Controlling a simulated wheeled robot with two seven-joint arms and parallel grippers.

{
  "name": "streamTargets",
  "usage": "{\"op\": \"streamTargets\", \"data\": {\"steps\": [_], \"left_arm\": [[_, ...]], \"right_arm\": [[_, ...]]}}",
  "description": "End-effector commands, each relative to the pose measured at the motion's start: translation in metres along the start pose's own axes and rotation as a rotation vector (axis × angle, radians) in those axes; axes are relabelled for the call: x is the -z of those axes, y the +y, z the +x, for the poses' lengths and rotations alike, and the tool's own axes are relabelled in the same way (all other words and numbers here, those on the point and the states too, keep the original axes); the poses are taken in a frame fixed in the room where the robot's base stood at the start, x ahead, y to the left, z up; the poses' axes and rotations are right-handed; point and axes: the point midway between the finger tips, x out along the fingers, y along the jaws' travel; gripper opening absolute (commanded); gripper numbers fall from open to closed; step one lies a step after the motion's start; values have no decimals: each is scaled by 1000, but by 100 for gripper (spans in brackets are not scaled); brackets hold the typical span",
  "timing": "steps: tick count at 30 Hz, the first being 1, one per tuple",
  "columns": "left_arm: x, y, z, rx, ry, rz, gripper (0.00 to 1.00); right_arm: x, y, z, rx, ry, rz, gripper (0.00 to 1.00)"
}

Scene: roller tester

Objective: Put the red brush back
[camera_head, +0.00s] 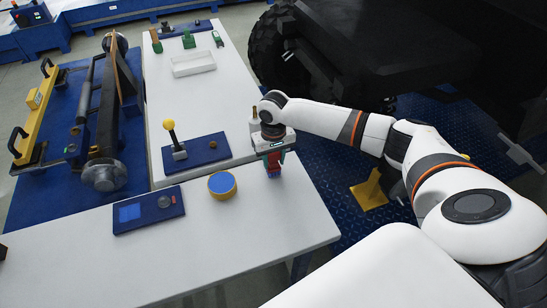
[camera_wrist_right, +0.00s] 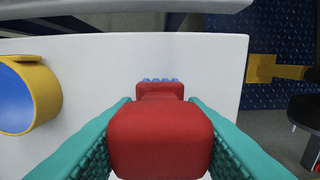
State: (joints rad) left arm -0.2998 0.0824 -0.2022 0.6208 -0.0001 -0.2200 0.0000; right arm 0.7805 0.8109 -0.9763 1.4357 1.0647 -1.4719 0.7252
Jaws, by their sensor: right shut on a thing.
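The red brush (camera_wrist_right: 160,135) has a blocky red body with blue bristles (camera_wrist_right: 160,80) at its far end in the right wrist view. My right gripper (camera_head: 273,160) is shut on it, with teal finger pads on either side of the red body. In the head view the gripper points down over the right part of the white table (camera_head: 265,245), and the brush (camera_head: 273,171) shows below the fingers. I cannot tell whether the bristles touch the table. My left gripper is not in view.
A yellow round holder with a blue top (camera_head: 222,184) stands left of the brush. A blue screen panel (camera_head: 149,210) and a joystick box (camera_head: 196,153) lie further left. A white tray (camera_head: 193,63) is further back. The table's front right is clear.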

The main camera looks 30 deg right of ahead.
Motion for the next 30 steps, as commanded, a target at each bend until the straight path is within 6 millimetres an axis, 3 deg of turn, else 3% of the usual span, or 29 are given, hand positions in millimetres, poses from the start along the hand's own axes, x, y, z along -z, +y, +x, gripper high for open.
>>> {"op": "streamTargets", "data": {"steps": [10,11,15,24,30], "left_arm": [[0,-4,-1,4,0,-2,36],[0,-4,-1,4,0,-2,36],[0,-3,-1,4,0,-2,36],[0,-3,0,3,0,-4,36],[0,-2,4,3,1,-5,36]], "right_arm": [[0,0,4,-2,0,0,15],[0,0,4,-2,0,-1,41],[0,0,4,-1,-1,-1,60],[-1,0,1,-1,-2,-1,60],[-1,0,-26,-3,-5,-1,60]]}}
